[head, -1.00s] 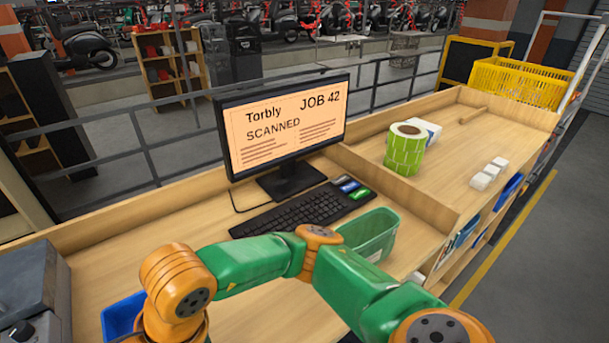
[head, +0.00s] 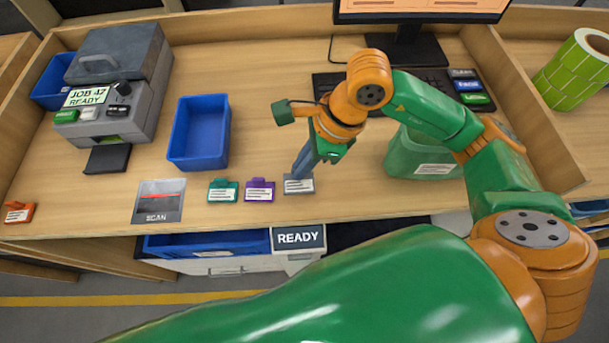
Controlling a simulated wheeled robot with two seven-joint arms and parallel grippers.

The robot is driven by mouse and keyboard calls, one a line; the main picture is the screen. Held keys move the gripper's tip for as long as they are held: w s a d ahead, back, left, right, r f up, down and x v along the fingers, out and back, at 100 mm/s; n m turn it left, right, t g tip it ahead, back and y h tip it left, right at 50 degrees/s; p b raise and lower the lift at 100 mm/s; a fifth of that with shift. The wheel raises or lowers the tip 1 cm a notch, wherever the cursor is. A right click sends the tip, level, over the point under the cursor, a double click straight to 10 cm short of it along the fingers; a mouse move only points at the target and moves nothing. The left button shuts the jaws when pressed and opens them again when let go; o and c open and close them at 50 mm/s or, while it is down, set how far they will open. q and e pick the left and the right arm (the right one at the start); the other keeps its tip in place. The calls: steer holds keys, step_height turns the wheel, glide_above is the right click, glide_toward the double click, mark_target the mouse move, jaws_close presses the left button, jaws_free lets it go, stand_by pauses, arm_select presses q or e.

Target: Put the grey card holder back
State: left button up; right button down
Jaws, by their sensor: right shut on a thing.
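The grey card holder (head: 299,186), with a white label, is at the front of the wooden bench, at the right end of a short row. The purple card holder (head: 259,190) and the teal card holder (head: 223,191) are to its left, apart from it. My right gripper (head: 301,174) points down at the grey holder and is shut on it, hiding its upper part. I cannot tell whether the holder touches the bench top. My left gripper is not in view.
A scan pad (head: 158,201) and an orange card holder (head: 19,212) lie further left. Behind are a blue bin (head: 199,132) and a grey machine (head: 112,90). A green bin (head: 422,155) and the keyboard (head: 335,92) are right. Below the edge is a sign reading READY (head: 298,238).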

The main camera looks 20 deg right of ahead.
step_height(320, 180, down, 4)
steer(key=shift+w+r+b, duration=0.15)
steer(key=shift+b, duration=0.8)
steer(key=shift+d, duration=0.1)
steer(key=c, duration=1)
jaws_free()
steer(key=shift+o, duration=0.2)
steer(key=shift+r, duration=0.1)
steer(key=shift+d+r, duration=0.1)
steer(key=shift+r, duration=0.15)
steer(key=b+v, duration=0.1)
steer(key=v, duration=1)
steer(key=shift+r, duration=0.25)
